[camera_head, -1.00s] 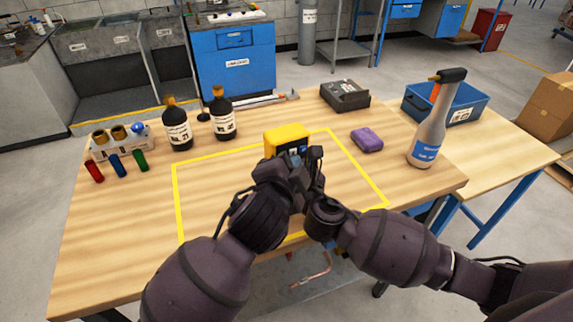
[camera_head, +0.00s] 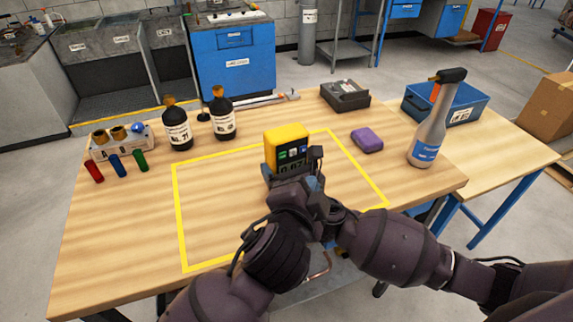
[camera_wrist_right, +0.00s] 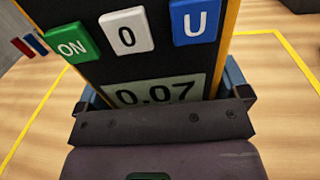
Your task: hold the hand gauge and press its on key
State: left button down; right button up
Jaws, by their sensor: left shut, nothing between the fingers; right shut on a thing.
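The yellow hand gauge (camera_head: 286,136) stands upright above the table in the head view, its dark face towards me. My right gripper (camera_wrist_right: 163,90) is shut on it, with blue fingers at both sides of its lower part. The face has a green ON key (camera_wrist_right: 71,43), a white 0 key (camera_wrist_right: 126,30) and a blue U key (camera_wrist_right: 194,21). The display (camera_wrist_right: 155,93) reads 0.07. My left gripper (camera_head: 313,184) is shut and empty, below and in front of the gauge, apart from the keys. The hands partly overlap in the head view.
A yellow outline (camera_head: 178,215) marks the table (camera_head: 110,230). A purple block (camera_head: 367,139), a spray bottle (camera_head: 428,130) and a blue bin (camera_head: 466,105) are right.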

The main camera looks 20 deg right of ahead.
jog(key=shift+f, duration=0.35)
jog(key=o, duration=0.8)
jog(key=shift+o, duration=0.7)
jog(key=shift+r, duration=0.1)
